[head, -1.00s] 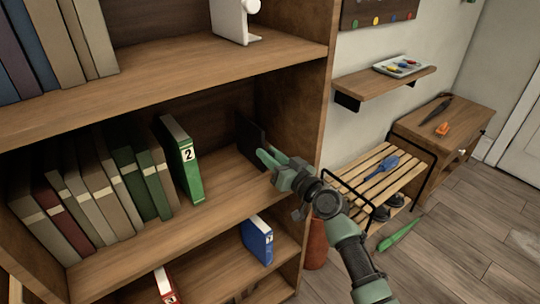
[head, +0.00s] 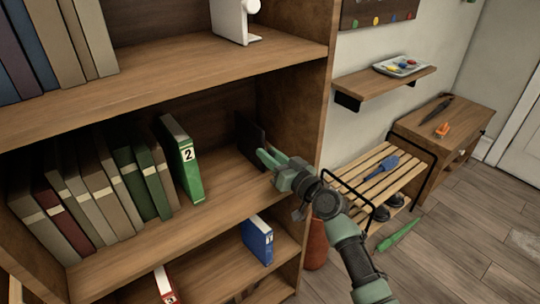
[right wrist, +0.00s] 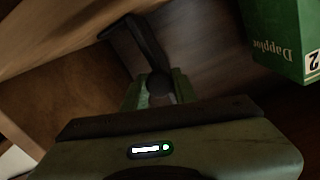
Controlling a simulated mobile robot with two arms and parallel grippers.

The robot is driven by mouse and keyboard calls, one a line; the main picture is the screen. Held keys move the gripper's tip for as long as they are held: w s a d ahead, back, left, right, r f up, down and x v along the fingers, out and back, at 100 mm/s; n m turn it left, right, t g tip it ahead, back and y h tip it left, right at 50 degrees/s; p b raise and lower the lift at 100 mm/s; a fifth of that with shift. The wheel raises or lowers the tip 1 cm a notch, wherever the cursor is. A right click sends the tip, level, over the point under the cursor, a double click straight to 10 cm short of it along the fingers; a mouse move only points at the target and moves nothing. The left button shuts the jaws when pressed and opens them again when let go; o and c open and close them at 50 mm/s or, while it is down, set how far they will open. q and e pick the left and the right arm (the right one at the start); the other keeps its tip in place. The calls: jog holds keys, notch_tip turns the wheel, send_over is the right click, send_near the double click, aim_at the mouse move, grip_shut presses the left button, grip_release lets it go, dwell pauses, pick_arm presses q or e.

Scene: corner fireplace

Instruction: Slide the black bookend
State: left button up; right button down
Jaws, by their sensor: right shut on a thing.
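The black bookend (head: 250,138) stands on the middle shelf (head: 222,192) of the bookcase, near its right side wall. My right gripper (head: 265,157) reaches in from the right and is shut on the bookend. The right wrist view shows the bookend (right wrist: 150,42) running down between the green fingers (right wrist: 157,88). The green binder marked 2 (head: 182,160) stands at the right end of the row of books, with a gap of bare shelf between it and the bookend. It also shows in the right wrist view (right wrist: 288,38). My left gripper is out of view.
Several books (head: 95,190) lean left of the binder. The upper shelf (head: 200,75) lies above my gripper, and the bookcase side wall (head: 300,110) is close by. A blue binder (head: 257,240) stands on the shelf below. A slatted bench (head: 375,175) is to the right.

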jog(key=s+a+p, duration=0.1)
jog(key=s+a, duration=0.1)
jog(key=a, duration=0.1)
jog(key=s+a+p, duration=0.2)
jog(key=a, duration=0.1)
jog(key=s+a+p, duration=0.1)
jog(key=s+a, duration=0.2)
jog(key=shift+s+a+p, duration=0.1)
jog(key=shift+a+p, duration=0.25)
jog(key=shift+s+a+f, duration=0.15)
jog(key=shift+a, duration=0.1)
jog(key=c, duration=1.1)
grip_release()
jog(key=shift+d, duration=0.1)
jog(key=shift+v, duration=3.9)
